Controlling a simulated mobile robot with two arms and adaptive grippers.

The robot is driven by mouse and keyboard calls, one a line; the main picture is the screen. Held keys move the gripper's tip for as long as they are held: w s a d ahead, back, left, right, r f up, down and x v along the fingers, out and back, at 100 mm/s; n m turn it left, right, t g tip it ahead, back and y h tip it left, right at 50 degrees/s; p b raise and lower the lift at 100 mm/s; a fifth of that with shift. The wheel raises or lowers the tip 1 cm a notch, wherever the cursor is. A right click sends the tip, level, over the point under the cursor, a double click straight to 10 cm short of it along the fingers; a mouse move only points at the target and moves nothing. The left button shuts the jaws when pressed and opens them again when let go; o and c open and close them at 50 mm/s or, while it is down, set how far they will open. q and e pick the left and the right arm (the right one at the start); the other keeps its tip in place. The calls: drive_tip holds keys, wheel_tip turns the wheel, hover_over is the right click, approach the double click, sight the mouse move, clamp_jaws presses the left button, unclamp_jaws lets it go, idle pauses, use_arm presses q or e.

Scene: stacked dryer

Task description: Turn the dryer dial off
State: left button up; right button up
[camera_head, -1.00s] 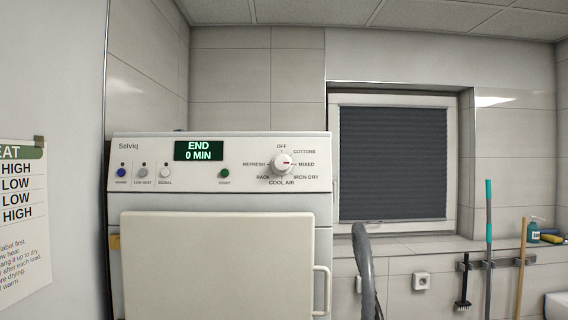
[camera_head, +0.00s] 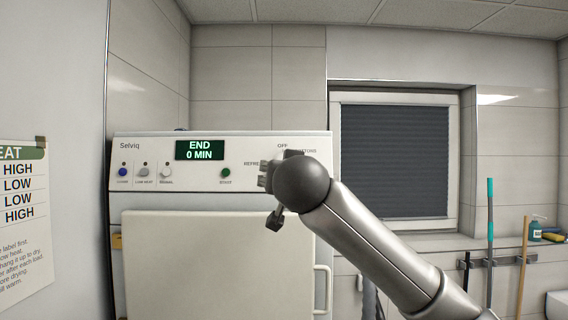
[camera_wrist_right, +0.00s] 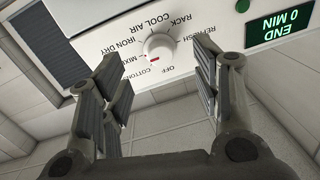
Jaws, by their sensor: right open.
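The dryer (camera_head: 220,164) has a white control panel with a round white dial at its right. In the head view my right gripper (camera_head: 268,172) is in front of the dial and hides it. In the right wrist view the dial (camera_wrist_right: 159,46) shows upside down, with a red mark on its lower part; I cannot tell exactly which label the mark points at. The OFF label (camera_wrist_right: 167,69) is just below it there. My right gripper (camera_wrist_right: 155,62) is open and empty, its fingers appearing on either side of the dial without visible contact. My left gripper is not in view.
The display (camera_head: 199,150) reads END 0 MIN. Several buttons line the panel, including a green one (camera_head: 226,172). The closed dryer door (camera_head: 215,260) with its handle (camera_head: 322,290) is below. A window with a dark blind (camera_head: 394,160) is to the right.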

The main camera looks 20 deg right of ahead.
drive_tip(key=w+d+r+p, duration=0.2)
drive_tip(key=w+d+p, duration=0.1)
drive_tip(key=w+p, duration=0.4)
drive_tip(key=w, duration=0.3)
drive_tip(key=shift+r+m, duration=0.2)
drive_tip(key=shift+m, duration=0.1)
drive_tip(key=c, duration=1.1)
drive_tip(key=shift+o, duration=0.2)
